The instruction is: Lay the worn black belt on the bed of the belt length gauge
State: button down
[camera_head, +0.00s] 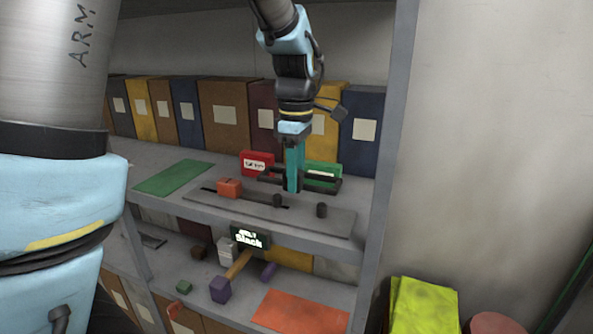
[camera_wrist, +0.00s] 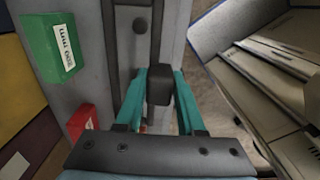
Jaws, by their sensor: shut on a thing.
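My gripper (camera_head: 292,186) is shut on the black belt (camera_head: 268,179), a long narrow dark loop held level at the back edge of the gauge. In the wrist view my gripper (camera_wrist: 160,98) has a dark block between its teal fingers, and the belt (camera_wrist: 112,45) stretches away from it. The belt length gauge (camera_head: 335,226) is a flat grey bed with a slot, an orange slider (camera_head: 229,187) and two dark pegs, one near the slot (camera_head: 277,200) and one farther right (camera_head: 321,210). The belt looks above the bed; the exact gap is unclear.
A red box (camera_head: 252,164) and a green box (camera_head: 325,169) stand behind the gauge. A green mat (camera_head: 174,177) lies to the left. A sign (camera_head: 250,238) reading "Slack" hangs on the shelf's front. A grey upright (camera_head: 387,150) bounds the right side.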

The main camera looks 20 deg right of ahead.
aim_at(296, 219)
jog(key=shift+f+b, duration=1.45)
jog(key=shift+f, duration=1.7)
jog(key=shift+f, duration=0.6)
jog(key=shift+c, duration=2.2)
grip_release()
notch_tip(296, 219, up, 11)
jog(key=shift+f+b, duration=0.1)
jog(key=shift+b, duration=0.65)
